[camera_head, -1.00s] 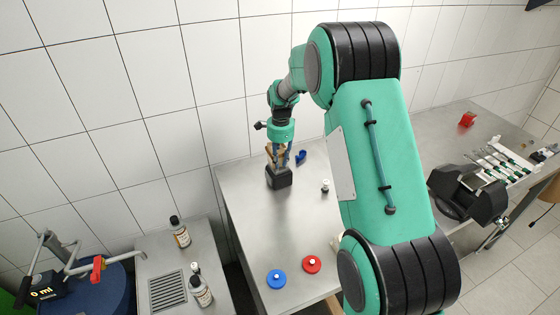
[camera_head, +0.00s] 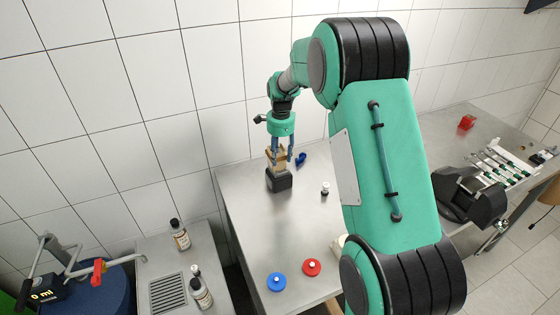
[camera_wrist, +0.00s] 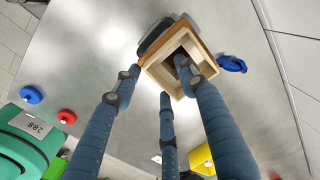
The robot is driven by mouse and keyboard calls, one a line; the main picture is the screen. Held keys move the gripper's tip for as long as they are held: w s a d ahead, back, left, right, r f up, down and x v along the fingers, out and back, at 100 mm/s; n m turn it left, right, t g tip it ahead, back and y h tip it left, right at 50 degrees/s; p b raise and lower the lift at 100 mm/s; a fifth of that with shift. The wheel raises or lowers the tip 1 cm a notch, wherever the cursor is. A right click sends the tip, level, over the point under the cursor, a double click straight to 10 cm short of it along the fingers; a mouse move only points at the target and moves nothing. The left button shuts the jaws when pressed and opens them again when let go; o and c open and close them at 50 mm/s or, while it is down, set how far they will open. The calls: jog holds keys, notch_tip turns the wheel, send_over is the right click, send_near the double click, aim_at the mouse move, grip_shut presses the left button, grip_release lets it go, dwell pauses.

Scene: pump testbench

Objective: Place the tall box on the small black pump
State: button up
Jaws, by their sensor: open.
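The tall box (camera_head: 271,160) is light wood and open at the top. It stands on the small black pump (camera_head: 279,181) on the metal table, leaning slightly in the head view. In the wrist view I look down into the box (camera_wrist: 150,66), with the black pump (camera_wrist: 158,33) showing beyond its far side. My gripper (camera_head: 283,155) is open, with its blue-grey fingers spread around the top of the box. In the wrist view one finger of my gripper (camera_wrist: 167,85) overlaps the box opening. Whether any finger touches the box is unclear.
A blue object (camera_head: 300,159) lies just right of the pump. A small black-and-white item (camera_head: 325,188) stands farther right. Blue (camera_head: 276,281) and red (camera_head: 312,267) round caps lie near the table's front. The table between is clear. The tiled wall is close behind.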

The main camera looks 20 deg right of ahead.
jog(key=shift+s+r+p, duration=0.1)
jog(key=shift+r+p, duration=0.2)
jog(key=shift+r, duration=1.5)
jog(key=shift+r, duration=0.25)
jog(key=shift+s+a+r, duration=0.15)
jog(key=shift+s+r, duration=0.05)
jog(key=shift+r, duration=0.05)
jog(key=s+a+r+n+t, duration=0.1)
jog(key=s+a+r+n, duration=0.3)
jog(key=s+r, duration=0.55)
jog(key=s+a+r+n+t, duration=0.1)
jog(key=s+a+r+n, duration=0.35)
jog(key=s+r, duration=0.5)
jog(key=s+a+n+t, duration=0.1)
jog(key=s+a+n, duration=0.1)
jog(key=s, duration=0.7)
jog(key=s+a+n+t, duration=0.1)
jog(key=s+n, duration=0.3)
jog(key=s, duration=0.4)
jog(key=s+a+n+t, duration=0.1)
jog(key=s+a+n, duration=0.1)
jog(key=s, duration=0.7)
jog(key=shift+s+a+n, duration=0.3)
jog(key=shift+a+n, duration=0.1)
jog(key=shift+n, duration=0.35)
